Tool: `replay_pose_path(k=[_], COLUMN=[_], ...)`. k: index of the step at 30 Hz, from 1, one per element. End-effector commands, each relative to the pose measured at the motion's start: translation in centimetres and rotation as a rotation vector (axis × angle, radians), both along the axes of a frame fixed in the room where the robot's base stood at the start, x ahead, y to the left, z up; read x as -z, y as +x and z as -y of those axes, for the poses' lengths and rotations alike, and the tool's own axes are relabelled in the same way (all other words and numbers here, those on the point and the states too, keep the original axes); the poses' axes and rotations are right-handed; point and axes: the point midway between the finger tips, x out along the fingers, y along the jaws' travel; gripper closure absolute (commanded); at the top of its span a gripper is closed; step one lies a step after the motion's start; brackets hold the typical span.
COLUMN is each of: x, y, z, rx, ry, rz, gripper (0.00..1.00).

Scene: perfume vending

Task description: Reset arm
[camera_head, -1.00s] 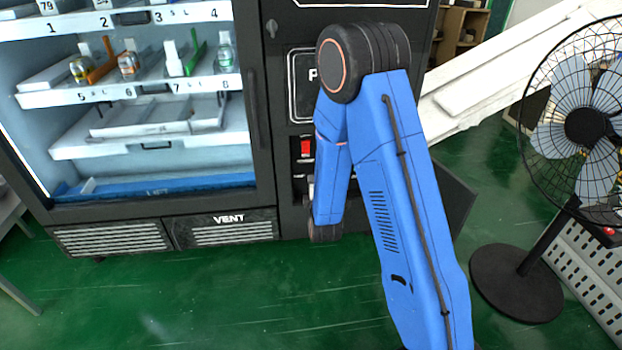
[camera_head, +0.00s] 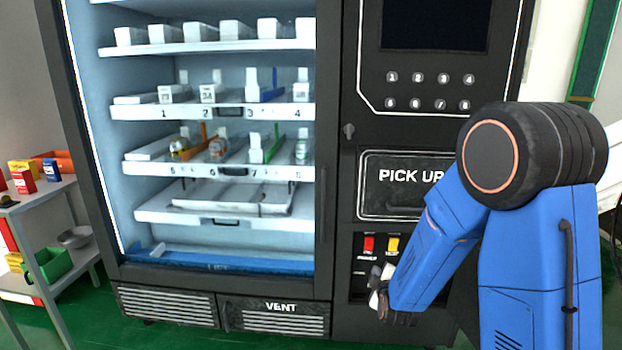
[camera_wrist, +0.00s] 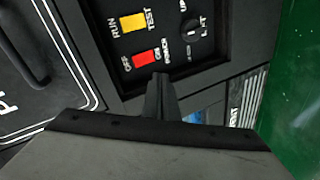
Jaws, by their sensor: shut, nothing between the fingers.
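My gripper (camera_wrist: 160,88) is shut and empty in the wrist view, its fingers together in front of the vending machine's control panel. The red switch (camera_wrist: 145,60) is just beside the fingertips in that view; I cannot tell whether they touch. The yellow switch (camera_wrist: 132,22) is farther up. In the head view, my blue arm is folded in front of the machine's right side. Its end, with my gripper (camera_head: 380,298), points down close to the panel, below the red switch (camera_head: 369,243) and the yellow switch (camera_head: 393,244).
The vending machine (camera_head: 348,290) has a glass-front display with several shelves of boxes and bottles. A pick-up door (camera_head: 405,177) and a keypad (camera_head: 430,90) are above the switches. A grey shelf rack (camera_head: 70,265) with small boxes stands at the left. A knob (camera_wrist: 190,28) is beside the switches.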

Motion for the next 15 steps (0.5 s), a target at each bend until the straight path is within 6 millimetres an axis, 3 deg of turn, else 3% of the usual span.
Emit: replay_pose_path(k=[1, 8, 15], x=[-1.1, -4.3, -7.4], y=[-0.5, -3.5, -7.9], z=[0.2, 0.5, 1.1], rx=[0.007, 0.044, 0.101], ry=[0.039, 0.217, 0.379], rz=[-0.015, -0.121, -0.236], gripper=[1.00, 1.00, 1.00])
